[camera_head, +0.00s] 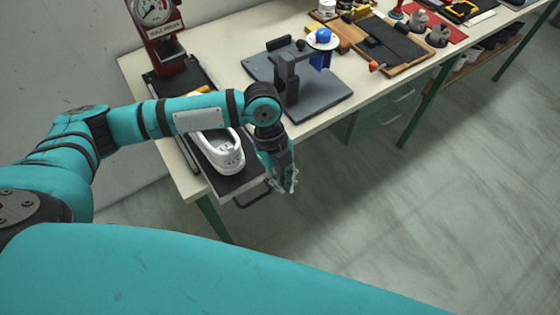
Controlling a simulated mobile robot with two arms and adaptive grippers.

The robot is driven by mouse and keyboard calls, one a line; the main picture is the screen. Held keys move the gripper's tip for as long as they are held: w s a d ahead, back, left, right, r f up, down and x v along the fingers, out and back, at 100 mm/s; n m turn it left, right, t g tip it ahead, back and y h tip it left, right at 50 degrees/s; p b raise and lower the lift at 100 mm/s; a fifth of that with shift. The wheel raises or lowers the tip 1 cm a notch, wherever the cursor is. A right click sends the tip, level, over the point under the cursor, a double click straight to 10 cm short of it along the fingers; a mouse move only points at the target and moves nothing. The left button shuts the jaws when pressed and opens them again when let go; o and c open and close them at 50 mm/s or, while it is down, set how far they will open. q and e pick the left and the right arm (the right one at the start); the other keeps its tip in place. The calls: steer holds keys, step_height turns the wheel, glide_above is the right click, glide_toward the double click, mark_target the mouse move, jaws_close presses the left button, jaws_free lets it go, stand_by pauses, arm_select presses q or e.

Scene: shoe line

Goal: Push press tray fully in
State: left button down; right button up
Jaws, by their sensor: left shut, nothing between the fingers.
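The press tray (232,184) is a dark flat slide with a black handle (254,199) at its front, sticking out past the table's front edge. A white shoe (222,152) lies on it, partly hidden by my left arm. My left gripper (291,188) is shut and empty, pointing down just right of the handle; I cannot tell whether it touches the handle. The red press (155,25) with a dial gauge stands behind, at the back left. My right gripper is not in view.
A grey stand (325,97) with a blue-and-white head sits right of the tray on the pale table (353,120). Farther right are a wooden tray (432,68), a red mat and small tools. The floor in front is clear.

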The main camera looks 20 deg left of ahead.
arm_select(q)
steer(key=w+a+f, duration=0.1)
steer(key=w+a, duration=0.1)
steer(key=a, duration=0.1)
steer(key=w+a+f, duration=0.1)
steer(key=w+a, duration=0.2)
steer(key=w+a+f, duration=0.1)
steer(key=w+a, duration=0.2)
steer(key=shift+w+a+f, duration=0.1)
steer(key=shift+a+f, duration=0.1)
steer(key=shift+f, duration=0.15)
steer(key=shift+w+a+r, duration=0.1)
steer(key=shift+w+a, duration=0.2)
steer(key=shift+a, duration=0.05)
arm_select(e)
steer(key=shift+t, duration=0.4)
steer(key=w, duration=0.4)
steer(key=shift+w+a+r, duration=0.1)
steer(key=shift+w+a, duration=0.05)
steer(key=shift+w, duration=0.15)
arm_select(q)
steer(key=shift+s+d, duration=0.1)
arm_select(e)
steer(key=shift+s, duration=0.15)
